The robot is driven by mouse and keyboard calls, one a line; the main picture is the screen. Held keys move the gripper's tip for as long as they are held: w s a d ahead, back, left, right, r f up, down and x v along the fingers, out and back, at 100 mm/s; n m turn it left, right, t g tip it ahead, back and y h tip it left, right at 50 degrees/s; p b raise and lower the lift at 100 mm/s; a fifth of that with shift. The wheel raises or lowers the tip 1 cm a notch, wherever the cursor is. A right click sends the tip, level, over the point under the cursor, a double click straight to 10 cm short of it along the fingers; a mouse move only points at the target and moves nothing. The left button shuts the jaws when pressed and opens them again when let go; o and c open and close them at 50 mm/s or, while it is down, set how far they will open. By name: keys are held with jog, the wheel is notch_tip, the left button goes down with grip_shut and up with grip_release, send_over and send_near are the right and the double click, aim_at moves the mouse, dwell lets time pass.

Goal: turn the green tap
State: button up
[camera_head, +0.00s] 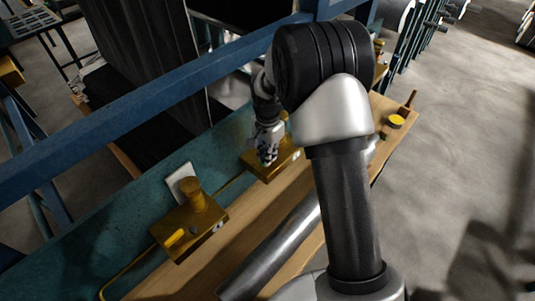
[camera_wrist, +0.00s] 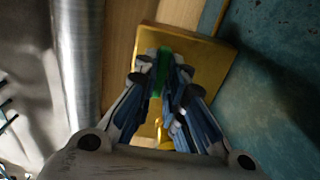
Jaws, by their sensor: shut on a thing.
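The green tap (camera_wrist: 160,74) shows in the wrist view as a narrow green piece between my fingertips. It sits over a brass-yellow block (camera_wrist: 207,47). My gripper (camera_wrist: 162,75) is shut on the green tap, with a finger on each side of it. The fingers hide much of the tap. In the head view my gripper (camera_head: 267,155) is at the brass block (camera_head: 283,163) on the wooden board, and the green tap cannot be made out there.
Another brass block (camera_head: 205,222) with a yellow handle stands at lower left. A metal pipe (camera_head: 272,250) runs along the wooden board (camera_head: 192,271). A blue beam (camera_head: 150,100) crosses behind. A yellow round piece (camera_head: 396,121) sits at the board's far end. Open floor lies right.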

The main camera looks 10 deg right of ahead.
jog(key=shift+n, duration=0.3)
grip_shut()
jog(key=n, duration=0.3)
jog(key=shift+n, duration=0.3)
jog(key=n, duration=0.9)
jog(key=shift+b, duration=0.3)
jog(key=shift+n, duration=2)
jog(key=o, duration=0.7)
grip_release()
jog(key=shift+c, duration=0.2)
